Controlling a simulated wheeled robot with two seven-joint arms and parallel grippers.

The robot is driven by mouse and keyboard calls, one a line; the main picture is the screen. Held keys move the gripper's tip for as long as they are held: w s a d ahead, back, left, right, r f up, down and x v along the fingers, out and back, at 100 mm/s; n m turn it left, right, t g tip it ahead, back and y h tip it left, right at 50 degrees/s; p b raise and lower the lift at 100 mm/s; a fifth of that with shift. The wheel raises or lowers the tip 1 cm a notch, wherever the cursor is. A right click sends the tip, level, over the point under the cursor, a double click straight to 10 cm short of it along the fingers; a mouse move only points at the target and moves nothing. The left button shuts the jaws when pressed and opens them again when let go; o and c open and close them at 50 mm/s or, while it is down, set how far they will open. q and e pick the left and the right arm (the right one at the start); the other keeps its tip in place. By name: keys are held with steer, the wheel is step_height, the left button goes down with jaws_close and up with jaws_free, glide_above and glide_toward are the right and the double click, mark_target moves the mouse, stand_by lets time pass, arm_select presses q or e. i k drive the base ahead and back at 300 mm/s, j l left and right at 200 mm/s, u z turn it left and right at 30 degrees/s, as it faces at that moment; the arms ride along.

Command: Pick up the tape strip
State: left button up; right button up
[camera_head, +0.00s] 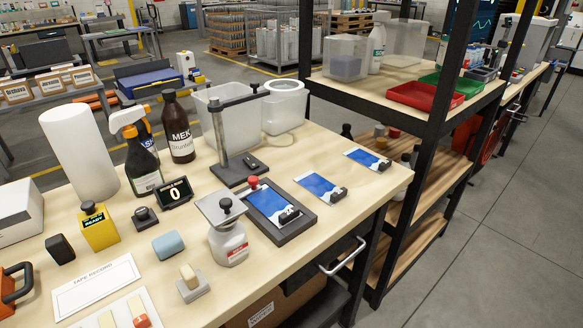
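I cannot tell for sure which thing is the tape strip. A small beige piece (188,272) sits on a grey block (193,287) near the front of the table. A white card at the bottom edge (125,318) bears small beige and red-orange pieces and is partly cut off. A white sheet headed "TAPE RECORD" (97,286) lies behind it. A blue printed sheet (268,203) lies on a dark plate (297,216) with a small black piece on it. Neither of my grippers is in view.
Two more blue printed sheets (316,186) (366,158) lie right. A spray bottle (143,170) and brown bottle (178,133) stand behind.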

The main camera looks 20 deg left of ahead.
mark_target(141, 319)
steer(key=j+u, duration=0.1)
steer(key=u, duration=0.35)
steer(key=k+j+u, duration=0.1)
steer(key=u, duration=0.4)
steer(key=j+u, duration=0.15)
steer(key=u, duration=0.3)
